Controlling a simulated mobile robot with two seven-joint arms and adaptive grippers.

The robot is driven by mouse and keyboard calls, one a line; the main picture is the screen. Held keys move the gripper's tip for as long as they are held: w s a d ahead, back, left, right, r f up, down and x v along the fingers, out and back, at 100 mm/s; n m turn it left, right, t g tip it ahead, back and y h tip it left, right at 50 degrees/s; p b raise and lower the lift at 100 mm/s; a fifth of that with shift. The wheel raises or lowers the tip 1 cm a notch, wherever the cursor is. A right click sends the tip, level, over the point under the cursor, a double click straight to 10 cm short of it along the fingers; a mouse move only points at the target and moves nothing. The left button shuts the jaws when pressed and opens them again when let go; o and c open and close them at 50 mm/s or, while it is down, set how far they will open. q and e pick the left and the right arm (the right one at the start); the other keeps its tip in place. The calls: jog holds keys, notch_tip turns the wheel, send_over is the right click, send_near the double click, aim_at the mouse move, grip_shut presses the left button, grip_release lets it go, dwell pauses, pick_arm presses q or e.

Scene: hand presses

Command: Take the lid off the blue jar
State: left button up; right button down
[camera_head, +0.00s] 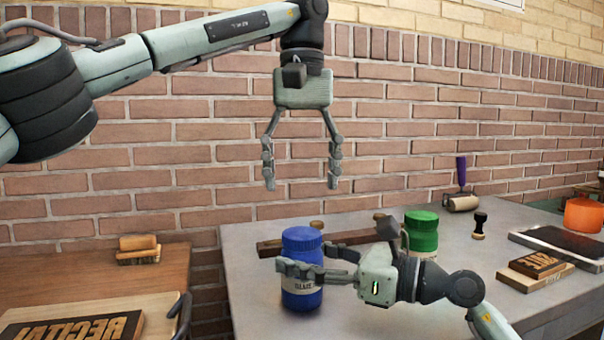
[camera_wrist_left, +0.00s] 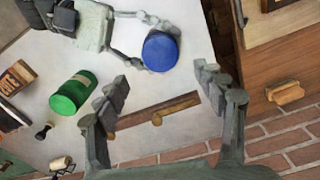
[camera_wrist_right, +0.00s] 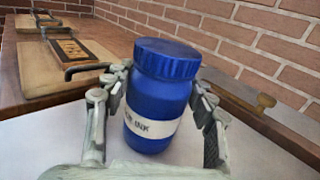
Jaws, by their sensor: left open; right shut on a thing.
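The blue jar (camera_head: 301,292) stands upright on the grey table, with its blue lid (camera_head: 302,239) on top. My right gripper (camera_head: 311,268) is shut on the jar's body from the right, below the lid. In the right wrist view the jar (camera_wrist_right: 158,105) sits between both fingers, its white label facing the camera and its lid (camera_wrist_right: 167,58) seated on it. My left gripper (camera_head: 301,186) is open and empty, hanging fingers down in the air above the jar. In the left wrist view the lid (camera_wrist_left: 160,51) shows beyond the open fingers.
A green jar (camera_head: 421,232) stands behind my right gripper. A long wooden bar (camera_head: 335,238) lies behind the blue jar. A stamp (camera_head: 479,226), a roller (camera_head: 461,200) and printing blocks (camera_head: 537,265) are at the right. A wooden table (camera_head: 60,285) adjoins at left.

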aim_at(302, 233)
pick_arm(q)
jog(key=shift+m, duration=0.9)
pick_arm(e)
jog(key=shift+f, duration=0.1)
pick_arm(q)
jog(key=shift+f, duration=0.3)
notch_tip(302, 233, down, 8)
jog(key=shift+r, duration=0.25)
jog(key=shift+c, duration=0.2)
